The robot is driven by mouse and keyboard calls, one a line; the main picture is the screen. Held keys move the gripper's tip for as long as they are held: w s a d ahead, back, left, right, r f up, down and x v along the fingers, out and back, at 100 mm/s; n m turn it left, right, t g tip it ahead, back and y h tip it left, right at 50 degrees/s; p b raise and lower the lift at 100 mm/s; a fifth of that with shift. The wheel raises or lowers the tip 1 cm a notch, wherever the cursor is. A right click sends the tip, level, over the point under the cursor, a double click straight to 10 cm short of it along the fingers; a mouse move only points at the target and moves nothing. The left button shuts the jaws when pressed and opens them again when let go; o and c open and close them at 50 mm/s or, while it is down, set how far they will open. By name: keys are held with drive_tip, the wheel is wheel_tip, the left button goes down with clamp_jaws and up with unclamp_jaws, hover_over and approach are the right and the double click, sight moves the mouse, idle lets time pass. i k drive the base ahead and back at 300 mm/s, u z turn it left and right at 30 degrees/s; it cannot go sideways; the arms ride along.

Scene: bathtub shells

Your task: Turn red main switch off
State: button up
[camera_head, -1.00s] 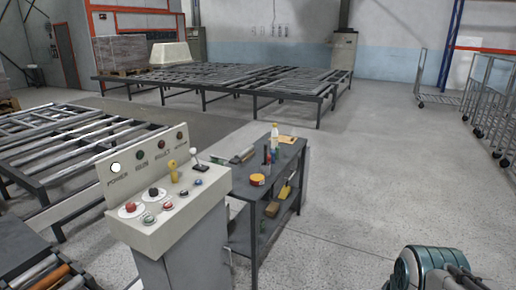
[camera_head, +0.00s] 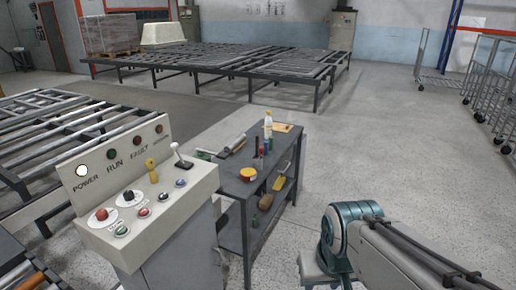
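A beige control console (camera_head: 150,225) stands at the left front with a sloped panel. On its lower panel, a red round control (camera_head: 102,214) and a dark knob (camera_head: 128,196) each sit on a white disc. I cannot tell for sure which one is the red main switch, or its exact position. The white lamp (camera_head: 82,171) over the POWER label looks lit. Part of my arm (camera_head: 370,235) shows at the lower right, well away from the console. My gripper is out of view.
A yellow control (camera_head: 151,170) and a white-knobbed lever (camera_head: 178,157) share the panel. A dark workbench (camera_head: 232,188) with bottles and tools stands close to the console's right. Roller conveyors (camera_head: 230,62) fill the back and left.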

sight(102, 215)
drive_tip(key=u, duration=1.45)
drive_tip(key=k, duration=0.65)
drive_tip(key=z, duration=0.55)
drive_tip(key=i, duration=1.75)
drive_tip(key=u, duration=0.55)
